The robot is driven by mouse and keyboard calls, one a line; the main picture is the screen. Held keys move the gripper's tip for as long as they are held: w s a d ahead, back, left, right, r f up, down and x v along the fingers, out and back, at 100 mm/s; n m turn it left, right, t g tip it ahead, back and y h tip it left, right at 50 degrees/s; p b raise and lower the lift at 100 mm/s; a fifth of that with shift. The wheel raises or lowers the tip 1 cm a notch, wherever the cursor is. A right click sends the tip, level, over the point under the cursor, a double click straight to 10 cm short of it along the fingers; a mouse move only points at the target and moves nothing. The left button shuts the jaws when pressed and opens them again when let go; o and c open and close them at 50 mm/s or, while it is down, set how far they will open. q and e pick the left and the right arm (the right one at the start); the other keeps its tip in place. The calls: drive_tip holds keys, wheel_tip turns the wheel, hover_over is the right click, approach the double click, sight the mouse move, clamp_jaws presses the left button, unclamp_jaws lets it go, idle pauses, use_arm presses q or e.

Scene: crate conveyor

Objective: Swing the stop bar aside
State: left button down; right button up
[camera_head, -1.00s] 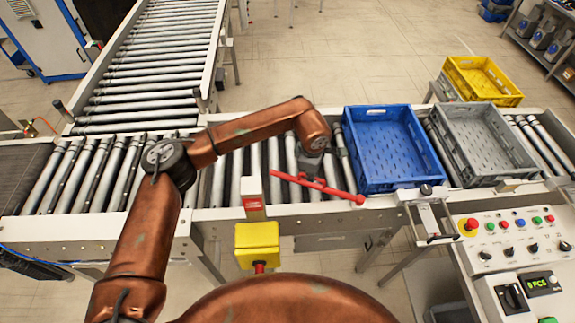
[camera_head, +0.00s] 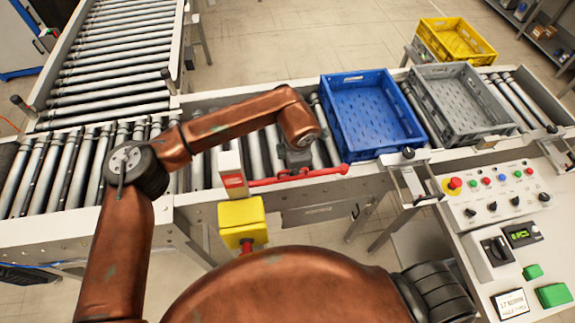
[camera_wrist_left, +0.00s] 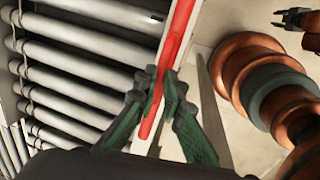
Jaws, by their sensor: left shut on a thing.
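The red stop bar (camera_head: 325,172) runs along the near edge of the roller conveyor, roughly parallel to its side rail. Its left end is near the white post with a red label (camera_head: 232,178); its rounded right end is just in front of the blue crate (camera_head: 372,156). My left gripper (camera_head: 296,170) is shut on the bar around its middle. In the left wrist view the green fingers (camera_wrist_left: 160,97) lie on both sides of the red bar (camera_wrist_left: 177,35). A dark gripper, apparently my right one (camera_wrist_left: 293,17), shows small at the top right there; its jaw state is unclear.
A grey crate (camera_head: 485,133) stands right of the blue one on the rollers. A yellow crate (camera_head: 452,56) is behind. A yellow box (camera_head: 242,214) hangs below the post. A control panel (camera_head: 480,200) is at the right. Rollers left of my arm are empty.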

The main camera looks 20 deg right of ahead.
use_arm(q)
drive_tip(key=shift+s+f, duration=0.1)
drive_tip(key=shift+s, duration=0.15)
drive_tip(key=c, duration=2)
unclamp_jaws()
drive_tip(key=shift+d, duration=0.1)
drive_tip(key=shift+w, duration=0.1)
drive_tip(key=shift+r, duration=0.2)
drive_tip(key=shift+r, duration=0.3)
drive_tip(key=r, duration=0.3)
drive_tip(key=s+r, duration=0.1)
drive_tip(key=r, duration=0.3)
drive_tip(key=s+r, duration=0.1)
drive_tip(key=r, duration=0.3)
drive_tip(key=shift+s+a, duration=0.15)
drive_tip(key=shift+a, duration=0.05)
drive_tip(key=shift+f, duration=0.1)
